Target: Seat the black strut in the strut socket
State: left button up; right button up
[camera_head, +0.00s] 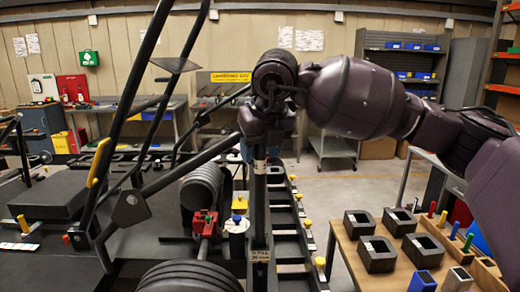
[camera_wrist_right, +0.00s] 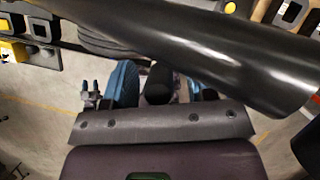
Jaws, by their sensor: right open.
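My right gripper (camera_head: 247,153) is reached in from the right, pointing down behind a black upright post (camera_head: 259,215) with small labels. Its blue fingers stand apart in the right wrist view (camera_wrist_right: 165,92), with a dark rounded thing showing between them. A black sloping bar (camera_head: 195,175), which looks like the strut, runs from a bracket at lower left up towards my gripper. A thick black bar (camera_wrist_right: 200,50) crosses close to the camera in the right wrist view. I cannot tell whether the gripper touches either bar. The strut socket cannot be made out clearly. My left gripper is out of view.
Tall black frame bars (camera_head: 128,85) stand at left. A wooden table (camera_head: 352,262) at right holds several black blocks.

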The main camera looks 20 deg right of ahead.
jog(key=shift+r, duration=0.15)
jog(key=shift+s+r, duration=0.1)
jog(key=shift+r, duration=0.25)
jog(key=b+v, duration=0.1)
jog(key=v, duration=1)
jog(key=shift+b, duration=0.35)
jog(key=shift+s, duration=0.15)
